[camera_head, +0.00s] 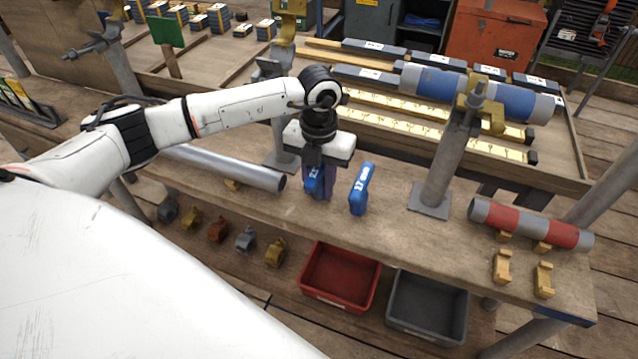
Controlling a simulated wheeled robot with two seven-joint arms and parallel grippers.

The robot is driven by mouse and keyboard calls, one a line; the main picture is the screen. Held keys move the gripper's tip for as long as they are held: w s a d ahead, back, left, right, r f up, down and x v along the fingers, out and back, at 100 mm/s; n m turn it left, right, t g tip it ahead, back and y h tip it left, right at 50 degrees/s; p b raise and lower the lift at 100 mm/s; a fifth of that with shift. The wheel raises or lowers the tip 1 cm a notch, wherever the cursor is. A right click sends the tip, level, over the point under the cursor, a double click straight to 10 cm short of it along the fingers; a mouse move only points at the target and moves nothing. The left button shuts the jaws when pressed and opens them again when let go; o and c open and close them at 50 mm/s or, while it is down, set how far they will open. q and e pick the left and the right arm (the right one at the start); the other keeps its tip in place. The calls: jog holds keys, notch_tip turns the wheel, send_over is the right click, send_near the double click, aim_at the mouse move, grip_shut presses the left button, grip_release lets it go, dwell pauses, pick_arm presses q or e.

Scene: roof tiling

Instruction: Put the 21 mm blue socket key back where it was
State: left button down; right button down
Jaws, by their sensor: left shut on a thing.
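A blue socket key (312,184) with a partly hidden label that seems to begin with 2 is at my left gripper (318,188). The gripper points down over the wooden bench (260,205) and is shut on this key. The gripper's body and fingers hide much of the key, and I cannot tell whether its lower end touches the bench. A second blue key (359,190), marked 17 mm, stands upright just to the right, apart from the gripper. My right gripper is not in view.
A grey pipe (225,165) lies left of the gripper. A steel post (445,165) on a base plate stands to the right. A red-banded tube (530,224) lies farther right. A red bin (340,275) and a grey bin (428,305) sit below the bench's front edge.

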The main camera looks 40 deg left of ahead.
pick_arm(q)
jog(key=shift+f+b, duration=0.3)
jog(key=shift+f, duration=0.1)
jog(key=c, duration=1.4)
grip_release()
jog(key=shift+r, duration=0.5)
notch_tip(320, 180, up, 9)
jog(key=shift+d+f, duration=0.1)
jog(key=shift+d, duration=0.05)
jog(key=shift+r, duration=0.55)
